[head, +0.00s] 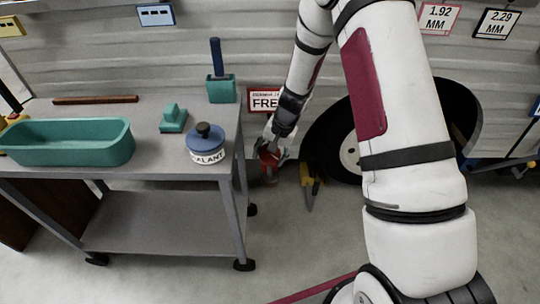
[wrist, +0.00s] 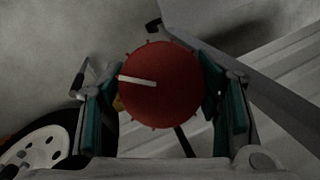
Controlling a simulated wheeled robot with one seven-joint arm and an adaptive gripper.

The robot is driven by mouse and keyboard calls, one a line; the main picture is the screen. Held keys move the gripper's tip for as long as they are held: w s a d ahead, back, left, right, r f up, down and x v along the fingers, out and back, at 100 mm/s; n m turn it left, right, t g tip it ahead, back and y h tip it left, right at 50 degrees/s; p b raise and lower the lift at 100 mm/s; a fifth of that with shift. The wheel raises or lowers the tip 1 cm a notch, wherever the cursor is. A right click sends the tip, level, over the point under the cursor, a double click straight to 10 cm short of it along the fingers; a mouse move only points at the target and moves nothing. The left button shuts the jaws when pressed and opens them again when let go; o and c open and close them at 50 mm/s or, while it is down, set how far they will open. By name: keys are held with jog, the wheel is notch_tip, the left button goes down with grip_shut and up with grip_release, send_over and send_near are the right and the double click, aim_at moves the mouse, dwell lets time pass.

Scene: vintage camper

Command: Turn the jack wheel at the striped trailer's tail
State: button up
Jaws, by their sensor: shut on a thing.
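The jack wheel is a red round knob with small pegs on its rim and one pale bar mark on its face. In the wrist view the wheel (wrist: 165,92) sits between the two teal-padded fingers of my gripper (wrist: 168,112), which is shut on it. The pale mark points left from near the middle. In the head view my gripper (head: 273,150) reaches down beside the trailer, with the red wheel (head: 268,161) partly hidden between its fingers. The trailer's pale ribbed side (head: 270,60) stands behind.
A grey cart (head: 180,170) stands close left of my gripper, carrying a teal tray (head: 70,142), a blue sealant tub (head: 206,147) and a teal block with a blue handle (head: 221,88). A trailer tyre (head: 325,140) is on the right. A yellow-handled tool (head: 310,185) is near the wheel.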

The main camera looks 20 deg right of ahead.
aim_at(279, 155)
jog(key=shift+a, duration=0.15)
jog(key=o, duration=1.2)
jog(key=shift+c, duration=0.2)
jog(key=v, duration=1.2)
